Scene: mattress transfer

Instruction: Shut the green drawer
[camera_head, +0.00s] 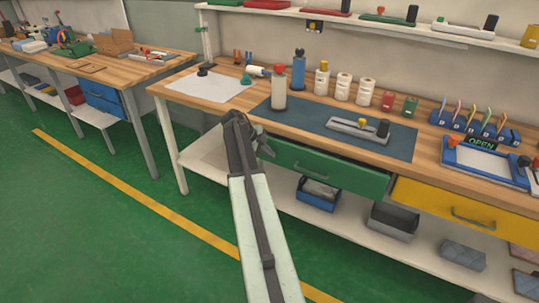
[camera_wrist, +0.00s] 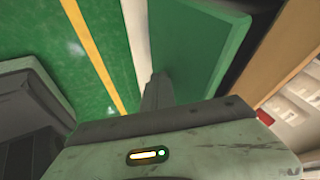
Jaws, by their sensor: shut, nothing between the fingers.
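The green drawer (camera_head: 325,172) hangs under the right workbench, its front carrying a bar handle. A dark gap shows between its top edge and the worktop, and the front stands slightly out from the bench. In the wrist view the drawer front (camera_wrist: 195,42) fills the upper middle, with the dark gap to its right. My gripper (camera_head: 264,147) is at the left end of the drawer front, its fingers shut and empty. In the wrist view the gripper (camera_wrist: 158,88) overlaps the panel's lower left edge; I cannot tell whether it touches.
A yellow drawer (camera_head: 468,208) sits right of the green one. The worktop (camera_head: 225,122) above holds bottles and a dark mat (camera_head: 300,119). A lower shelf (camera_head: 350,228) carries bins, including a blue bin (camera_head: 318,196). Green floor with a yellow line (camera_head: 130,190) is clear at left.

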